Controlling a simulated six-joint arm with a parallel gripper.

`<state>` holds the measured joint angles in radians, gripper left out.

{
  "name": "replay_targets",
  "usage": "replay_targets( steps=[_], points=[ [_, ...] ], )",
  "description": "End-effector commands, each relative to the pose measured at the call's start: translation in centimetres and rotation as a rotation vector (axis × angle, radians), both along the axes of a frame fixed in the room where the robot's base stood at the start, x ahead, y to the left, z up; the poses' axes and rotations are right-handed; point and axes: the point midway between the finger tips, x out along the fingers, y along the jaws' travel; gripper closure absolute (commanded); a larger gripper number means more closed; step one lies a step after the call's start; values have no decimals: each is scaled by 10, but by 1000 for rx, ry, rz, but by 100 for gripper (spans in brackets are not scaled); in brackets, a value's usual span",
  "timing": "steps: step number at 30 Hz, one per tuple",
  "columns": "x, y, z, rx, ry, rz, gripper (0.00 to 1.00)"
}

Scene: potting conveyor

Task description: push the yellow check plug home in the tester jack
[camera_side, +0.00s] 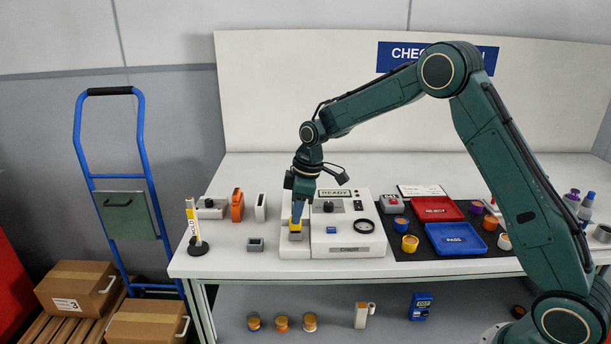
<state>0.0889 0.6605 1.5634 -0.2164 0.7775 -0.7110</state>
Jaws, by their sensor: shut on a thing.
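The yellow check plug (295,224) is between the fingers of my gripper (297,213), which is shut on it and points down. The plug is at the grey tester jack (295,236) on the left part of the white tester (348,243). The plug's lower end meets or enters the top of the jack; how deep it sits cannot be told at this size. The tester's display (334,194) reads READY.
An orange block (237,206), a white block (261,207) and a small grey socket (255,244) stand left of the tester. A yellow and white HOLD post (193,222) is at the left edge. Right are a red tray (437,209) and blue PASS tray (456,239).

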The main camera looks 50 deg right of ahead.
Motion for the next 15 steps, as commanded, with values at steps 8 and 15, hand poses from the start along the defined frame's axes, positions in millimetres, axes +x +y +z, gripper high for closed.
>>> replay_targets(
  steps=[8,15],
  points=[
    [0,0,-5,-1,1,0,100],
    [0,0,-5,0,0,0,55]
  ],
)
